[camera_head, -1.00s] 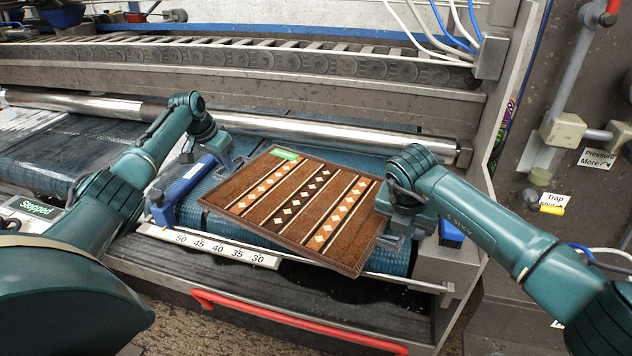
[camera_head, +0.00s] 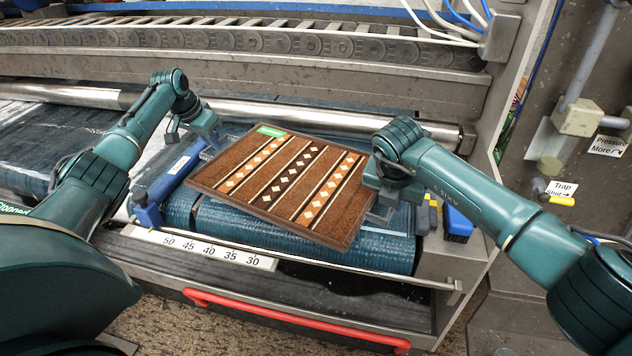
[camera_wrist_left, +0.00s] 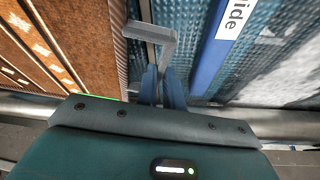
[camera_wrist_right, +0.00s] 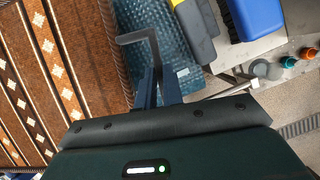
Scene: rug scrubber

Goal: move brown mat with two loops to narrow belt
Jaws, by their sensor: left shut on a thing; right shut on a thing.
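The brown mat (camera_head: 250,190) has cream and dark diamond stripes and a green tag. It is held between my grippers, slightly askew, over a blue ribbed belt (camera_head: 370,252). Any gap below it is hard to judge. My left gripper (camera_head: 213,145) is shut on a grey loop (camera_wrist_left: 150,33) at the mat's left side. My right gripper (camera_head: 383,203) is shut on the other grey loop (camera_wrist_right: 135,38) at its right side. The mat also fills the left of both wrist views. I cannot read a label naming the narrow belt.
A blue guide bar (camera_head: 168,183) stands left of the mat, with another dark belt (camera_head: 30,150) beyond it. A steel roller (camera_head: 330,120) runs behind. A numbered scale (camera_head: 215,250) and red bar (camera_head: 290,320) lie in front. A blue brush (camera_head: 457,225) is at the right.

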